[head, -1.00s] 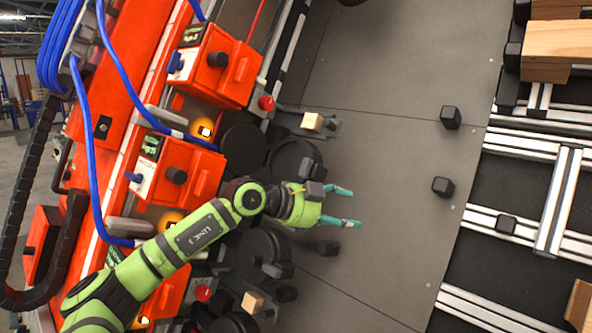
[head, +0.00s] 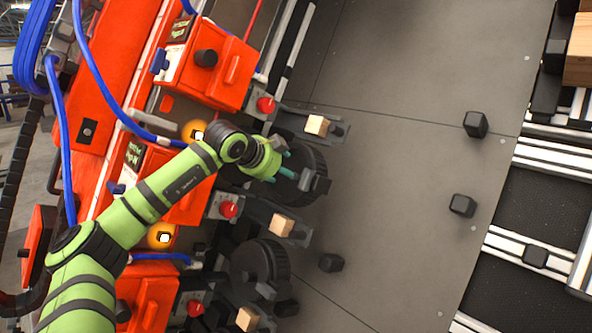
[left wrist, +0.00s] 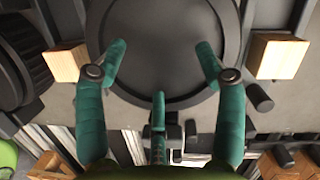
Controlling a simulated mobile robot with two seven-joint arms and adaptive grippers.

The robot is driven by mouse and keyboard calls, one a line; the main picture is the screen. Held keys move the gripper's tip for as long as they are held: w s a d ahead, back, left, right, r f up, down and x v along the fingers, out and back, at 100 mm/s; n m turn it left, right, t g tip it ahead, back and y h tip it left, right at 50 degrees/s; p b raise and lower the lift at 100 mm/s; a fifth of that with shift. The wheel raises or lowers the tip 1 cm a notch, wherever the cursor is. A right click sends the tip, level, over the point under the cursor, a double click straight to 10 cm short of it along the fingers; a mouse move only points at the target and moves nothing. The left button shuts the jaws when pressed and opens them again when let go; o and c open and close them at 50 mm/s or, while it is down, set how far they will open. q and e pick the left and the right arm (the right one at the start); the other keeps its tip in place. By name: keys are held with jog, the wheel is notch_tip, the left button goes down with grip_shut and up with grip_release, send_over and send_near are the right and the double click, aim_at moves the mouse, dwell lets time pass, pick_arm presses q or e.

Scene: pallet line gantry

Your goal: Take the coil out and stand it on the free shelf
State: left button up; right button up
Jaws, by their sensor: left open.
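A dark round disc (head: 309,160), which looks like a coil, sits at the side of the orange machine. It fills the upper middle of the left wrist view (left wrist: 170,35). My left gripper (head: 288,166), with teal fingers, is open in front of this disc. In the left wrist view its fingers (left wrist: 160,62) are spread across the lower part of the disc, with nothing seen held between them; I cannot tell whether they touch it. A second dark round disc (head: 256,262) sits lower along the machine. I cannot make out which place is the free shelf. My right gripper is out of view.
Wooden blocks (head: 317,125) (head: 281,225) on grey brackets stick out on both sides of the disc. Orange boxes with knobs (head: 217,66) and blue hoses (head: 101,78) line the machine. The grey floor (head: 400,160) is mostly open, with a few black blocks (head: 475,124).

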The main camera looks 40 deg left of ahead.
aim_at(289, 180)
pick_arm(q)
jog(key=p+x, duration=0.1)
jog(key=x, duration=0.1)
jog(key=shift+w+f, duration=0.1)
jog(key=shift+w, duration=0.25)
jog(key=shift+w+f, duration=0.3)
jog(key=shift+c, duration=1.2)
jog(key=c, duration=0.9)
jog(key=shift+r, duration=0.1)
jog(key=shift+s+r+b, duration=0.45)
jog(key=shift+s+b, duration=0.05)
jog(key=shift+b, duration=0.05)
jog(key=f+b+v, duration=0.1)
jog(key=b+v, duration=0.3)
jog(key=v, duration=1)
jog(key=shift+s+r, duration=0.25)
jog(key=shift+s, duration=0.35)
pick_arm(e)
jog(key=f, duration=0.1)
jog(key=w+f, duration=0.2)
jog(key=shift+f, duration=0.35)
